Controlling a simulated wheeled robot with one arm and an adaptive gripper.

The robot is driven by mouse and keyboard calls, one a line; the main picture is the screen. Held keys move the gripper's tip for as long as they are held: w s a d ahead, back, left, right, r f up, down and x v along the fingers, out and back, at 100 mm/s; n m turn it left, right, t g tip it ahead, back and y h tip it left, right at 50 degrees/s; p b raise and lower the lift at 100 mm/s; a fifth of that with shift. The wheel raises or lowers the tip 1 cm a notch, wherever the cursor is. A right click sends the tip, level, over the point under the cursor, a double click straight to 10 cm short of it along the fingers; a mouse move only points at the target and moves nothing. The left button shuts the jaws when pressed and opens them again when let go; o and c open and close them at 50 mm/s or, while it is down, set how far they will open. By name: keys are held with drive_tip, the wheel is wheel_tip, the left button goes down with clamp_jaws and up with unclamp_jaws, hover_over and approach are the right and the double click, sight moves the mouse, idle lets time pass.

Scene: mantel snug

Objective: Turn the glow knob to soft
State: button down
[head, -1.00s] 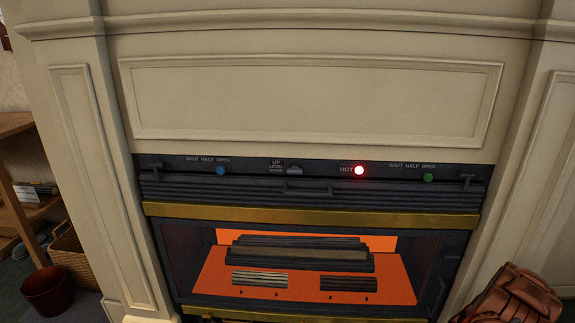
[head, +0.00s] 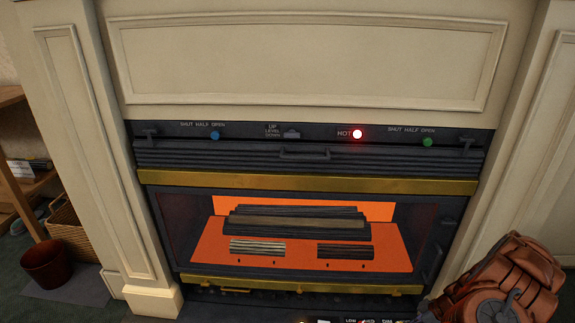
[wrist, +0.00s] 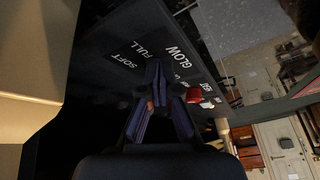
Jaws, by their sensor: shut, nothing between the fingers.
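In the wrist view, the dark panel carries the printed words GLOW (wrist: 179,58), FULL (wrist: 155,53) and SOFT (wrist: 127,61). My gripper (wrist: 158,82) is shut and empty, its dark blue fingers meeting close to the panel just below these words. The glow knob is not clearly seen; the fingers and deep shadow cover the area below the labels. I cannot tell whether the fingers touch it or which way it points.
A red part (wrist: 197,95) sits on the panel beside the fingers. The fireplace has blue (head: 214,136) and green (head: 428,142) knobs, a lit red HOT lamp (head: 357,134) and a handle (head: 305,155).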

drive_tip(key=shift+s+a+r+b, duration=0.1)
drive_tip(key=shift+s+a+b, duration=0.35)
drive_tip(key=shift+b, duration=0.8)
idle(0.3)
drive_tip(key=shift+d, duration=0.1)
drive_tip(key=shift+s+d, duration=0.2)
drive_tip(key=shift+s, duration=0.05)
wheel_tip(320, 180, up, 6)
drive_tip(key=p, duration=0.2)
drive_tip(key=shift+w, duration=0.4)
